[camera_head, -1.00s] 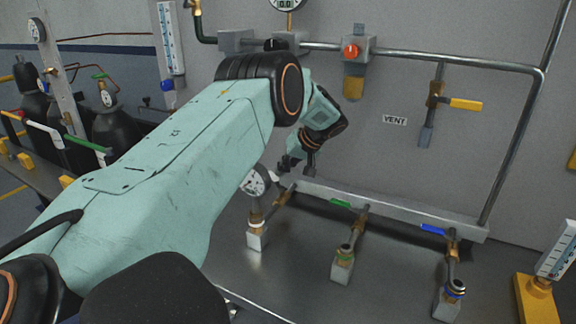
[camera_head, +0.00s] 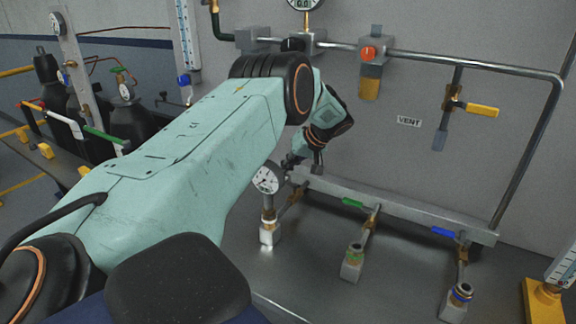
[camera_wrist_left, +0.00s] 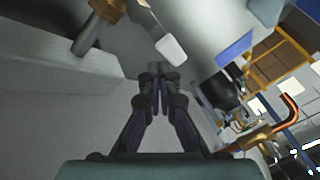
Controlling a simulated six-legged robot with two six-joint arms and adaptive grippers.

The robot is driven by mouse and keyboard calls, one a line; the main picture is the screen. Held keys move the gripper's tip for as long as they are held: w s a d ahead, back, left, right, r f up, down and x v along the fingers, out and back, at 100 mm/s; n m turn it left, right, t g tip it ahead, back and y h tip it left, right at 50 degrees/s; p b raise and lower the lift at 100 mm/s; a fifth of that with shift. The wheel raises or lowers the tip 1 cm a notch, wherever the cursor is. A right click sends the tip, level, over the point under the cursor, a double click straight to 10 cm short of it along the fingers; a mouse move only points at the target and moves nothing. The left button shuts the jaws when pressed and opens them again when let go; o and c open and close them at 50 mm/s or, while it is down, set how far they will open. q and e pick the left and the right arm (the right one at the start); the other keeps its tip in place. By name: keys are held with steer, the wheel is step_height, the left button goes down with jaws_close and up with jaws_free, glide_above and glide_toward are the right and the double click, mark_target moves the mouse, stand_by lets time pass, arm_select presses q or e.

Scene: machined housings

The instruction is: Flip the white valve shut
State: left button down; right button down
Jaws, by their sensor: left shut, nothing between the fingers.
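The white valve shows in the left wrist view as a flat lever with a white, rounded tip (camera_wrist_left: 171,48), just ahead of and slightly right of my left gripper's fingertips. Its brass body (camera_wrist_left: 106,9) is at the top left of that view. My left gripper (camera_wrist_left: 159,74) is shut and empty; I cannot tell whether it touches the lever. In the head view my left gripper (camera_head: 289,162) is at the left end of the manifold bar (camera_head: 400,208), above the leftmost brass valve branch (camera_head: 291,204). The white lever is mostly hidden there. My right gripper is not in view.
A round gauge (camera_head: 266,179) stands close beside the left gripper. A green-handled valve (camera_head: 355,202) and a blue-handled valve (camera_head: 444,232) sit further right along the bar. A yellow-handled vent valve (camera_head: 481,110) hangs on the wall.

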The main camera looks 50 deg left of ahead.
arm_select(q)
steer(key=shift+s, duration=0.1)
stand_by(0.7)
steer(key=w+d+r, duration=0.1)
steer(key=w+d, duration=0.1)
steer(key=d, duration=0.4)
steer(key=w+d+r, duration=0.1)
steer(key=w+d, duration=0.1)
steer(key=d, duration=0.5)
steer(key=shift+w+r, duration=0.2)
steer(key=shift+w, duration=0.15)
